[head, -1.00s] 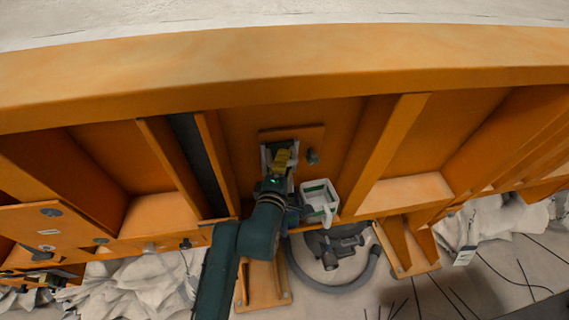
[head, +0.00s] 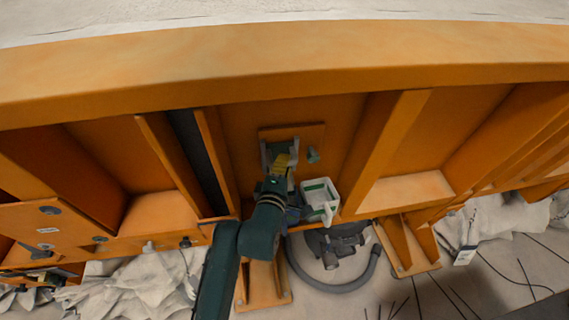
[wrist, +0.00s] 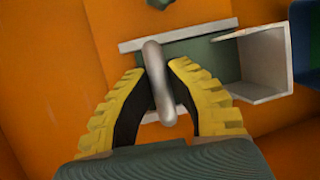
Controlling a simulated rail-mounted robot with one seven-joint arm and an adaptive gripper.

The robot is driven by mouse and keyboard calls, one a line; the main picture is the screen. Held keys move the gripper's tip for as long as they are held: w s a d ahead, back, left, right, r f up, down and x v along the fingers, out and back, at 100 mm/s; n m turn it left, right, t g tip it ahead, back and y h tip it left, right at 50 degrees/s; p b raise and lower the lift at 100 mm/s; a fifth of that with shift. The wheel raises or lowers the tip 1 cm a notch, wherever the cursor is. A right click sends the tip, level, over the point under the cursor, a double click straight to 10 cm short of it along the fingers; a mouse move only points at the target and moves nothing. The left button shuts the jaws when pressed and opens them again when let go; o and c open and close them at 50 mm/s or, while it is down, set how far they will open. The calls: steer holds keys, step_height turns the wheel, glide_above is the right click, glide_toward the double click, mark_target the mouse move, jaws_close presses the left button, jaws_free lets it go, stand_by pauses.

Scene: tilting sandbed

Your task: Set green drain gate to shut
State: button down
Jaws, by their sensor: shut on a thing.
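The green drain gate (wrist: 205,58) shows in the wrist view as a dull green plate between pale rails on an orange panel. A rounded grey handle (wrist: 157,75) stands out in front of it. My gripper (wrist: 157,85), with yellow ribbed fingers and dark pads, is shut on this handle.
A pale open-ended channel (wrist: 264,62) sits right of the handle. A white and green box (head: 320,200) hangs close to the right of my wrist. A small green knob (head: 313,155) is right of the gripper. Orange ribs (head: 385,150) flank the bay. A vacuum cleaner (head: 337,245) stands below.

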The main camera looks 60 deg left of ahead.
steer(key=shift+f, duration=0.35)
steer(key=c, duration=1.3)
jaws_free()
steer(key=shift+o, duration=1.4)
steer(key=shift+r, duration=0.1)
steer(key=v, duration=1.2)
steer(key=shift+a, duration=0.1)
